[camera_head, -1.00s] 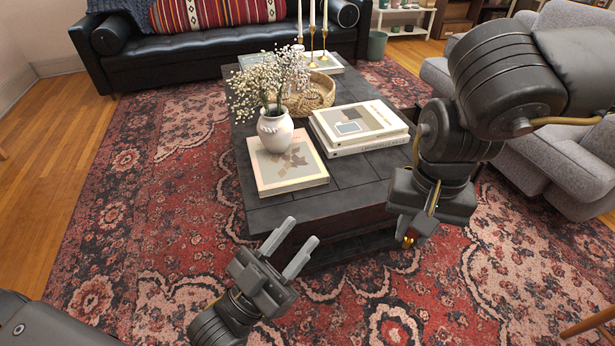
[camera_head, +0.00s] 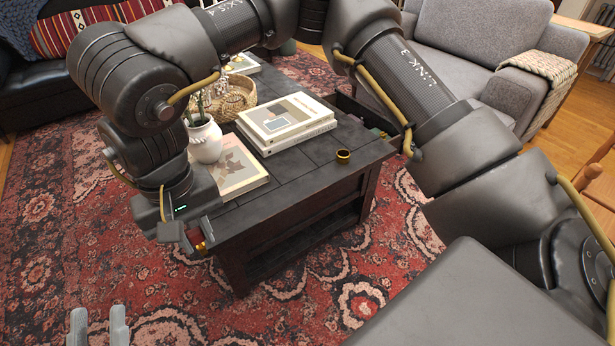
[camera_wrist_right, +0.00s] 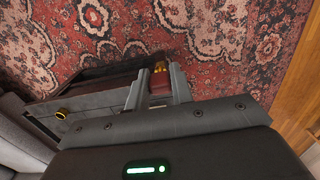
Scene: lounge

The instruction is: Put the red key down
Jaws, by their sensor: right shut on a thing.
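The red key (camera_wrist_right: 160,88) is between the fingers of my right gripper (camera_wrist_right: 158,84) in the right wrist view, with a gold end pointing away from the wrist. My right gripper is shut on it. In the head view my right gripper (camera_head: 190,240) is at the near left corner of the dark coffee table (camera_head: 290,170), and only a small gold and red bit of the key (camera_head: 201,246) shows. It is held beside the table edge, above the rug. My left gripper (camera_head: 98,328) is at the bottom left, its two fingers apart with nothing between them.
A gold ring (camera_head: 343,157) lies on the table's clear right part. Books (camera_head: 285,122), a white vase (camera_head: 205,140) and a woven basket (camera_head: 237,97) occupy the rest. A drawer (camera_head: 366,118) appears open at the table's far right. A grey armchair (camera_head: 480,50) stands behind.

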